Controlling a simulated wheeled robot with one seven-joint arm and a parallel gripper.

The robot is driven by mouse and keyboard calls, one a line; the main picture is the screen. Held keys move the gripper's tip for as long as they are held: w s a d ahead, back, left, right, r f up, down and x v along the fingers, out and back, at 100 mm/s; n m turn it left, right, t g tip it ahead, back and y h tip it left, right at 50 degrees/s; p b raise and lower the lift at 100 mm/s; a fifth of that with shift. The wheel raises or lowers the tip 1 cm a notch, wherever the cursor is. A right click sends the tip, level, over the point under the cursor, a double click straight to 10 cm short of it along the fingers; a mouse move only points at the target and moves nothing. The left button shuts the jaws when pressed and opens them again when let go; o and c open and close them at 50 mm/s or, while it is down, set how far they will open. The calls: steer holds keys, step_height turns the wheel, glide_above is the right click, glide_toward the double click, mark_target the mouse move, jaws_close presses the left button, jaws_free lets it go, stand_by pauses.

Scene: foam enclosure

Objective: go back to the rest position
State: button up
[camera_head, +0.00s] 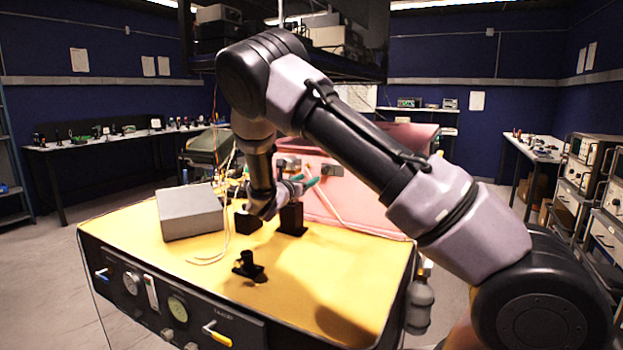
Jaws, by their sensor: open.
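My gripper (299,184) is over the far middle of the yellow bench top (325,285), at the end of my bent arm. Its green-tipped fingers are apart, with nothing seen held between them. A tall black block (291,219) stands just below the fingers; I cannot tell whether they touch it. A smaller black block (247,222) stands to its left, partly behind my wrist. A small black fixture with a flat base (248,265) sits nearer the front.
A grey box (189,212) stands at the bench's left. A pink foam panel (345,200) rises behind the blocks. Thin pale wires (213,257) lie beside the box. The front panel (165,305) has gauges and handles. The bench's front right is clear under my arm.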

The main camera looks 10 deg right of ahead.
steer(key=shift+s, duration=0.1)
steer(key=s+d+r+m+g+y, duration=0.1)
steer(key=s+d+r+m+g, duration=0.4)
steer(key=s+d+m, duration=0.4)
steer(key=s+d+r+m+g+y, duration=0.1)
steer(key=s+d+r+m+g, duration=0.2)
steer(key=s+d+m+g, duration=0.6)
steer(key=s+r+m+t+y, duration=0.2)
steer(key=s+r+m+y, duration=0.1)
steer(key=s+m, duration=0.2)
steer(key=s+a+r+m+t+y, duration=0.1)
steer(key=s+r+m+t+y, duration=0.1)
steer(key=s, duration=0.8)
steer(key=s+a+r+m+t+y, duration=0.1)
steer(key=s+r+m+t+y, duration=0.1)
steer(key=s+r+m+y, duration=0.3)
steer(key=shift+s+a+r+m, duration=0.25)
steer(key=shift+s+r+m, duration=0.25)
steer(key=shift+s+m, duration=0.95)
steer(key=shift+w+m, duration=0.25)
steer(key=shift+w, duration=0.05)
